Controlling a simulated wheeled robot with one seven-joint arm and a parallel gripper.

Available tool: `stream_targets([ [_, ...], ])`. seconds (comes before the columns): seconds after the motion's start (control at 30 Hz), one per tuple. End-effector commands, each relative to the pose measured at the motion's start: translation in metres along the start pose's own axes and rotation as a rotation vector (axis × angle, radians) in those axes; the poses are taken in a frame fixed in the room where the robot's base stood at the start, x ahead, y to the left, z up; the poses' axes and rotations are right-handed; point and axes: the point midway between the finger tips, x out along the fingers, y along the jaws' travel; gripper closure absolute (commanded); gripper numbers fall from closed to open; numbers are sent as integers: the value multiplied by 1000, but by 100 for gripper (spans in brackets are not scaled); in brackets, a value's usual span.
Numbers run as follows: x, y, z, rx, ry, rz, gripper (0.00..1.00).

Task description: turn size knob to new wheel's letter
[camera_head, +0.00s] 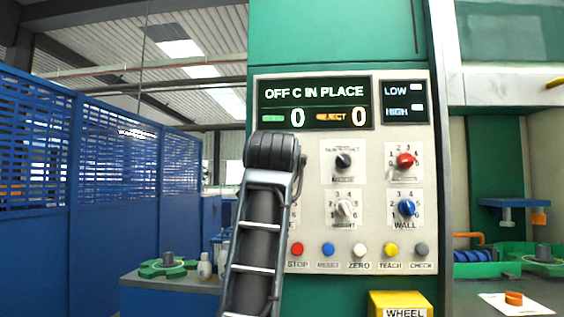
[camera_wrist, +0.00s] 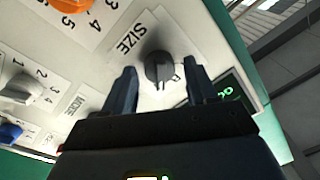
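The dark size knob (camera_wrist: 160,68) is in the wrist view, beside the printed word SIZE on the pale panel (camera_wrist: 85,65). A letter at its right is partly covered and hard to read. My gripper (camera_wrist: 162,74) is open, with one finger on each side of the knob and gaps showing. I cannot tell how deep the fingers reach around it. In the head view my arm hides the size knob and the gripper. The display (camera_head: 314,102) reads OFF C IN PLACE, with two zeros below.
The head view shows black (camera_head: 343,161), red (camera_head: 405,160), white (camera_head: 345,208) and blue (camera_head: 406,208) knobs on the panel. A row of push buttons (camera_head: 359,250) lies below. A yellow WHEEL box (camera_head: 400,304) is underneath. Blue partitions (camera_head: 110,220) stand at left.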

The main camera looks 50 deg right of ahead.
Motion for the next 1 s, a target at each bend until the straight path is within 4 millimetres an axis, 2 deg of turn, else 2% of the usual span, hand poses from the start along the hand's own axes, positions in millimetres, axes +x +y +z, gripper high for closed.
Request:
stream_targets([
  [0.27, 0, 0, 0, -1, 0, 0, 38],
  [0.37, -6, 0, 1, -1, 1, -1, 38],
  [0.73, -62, 0, 1, 0, 1, -2, 38],
  [0.9, -76, 0, 1, -1, 0, -1, 38],
  [1.0, -78, 0, 0, -1, 0, 0, 38],
])
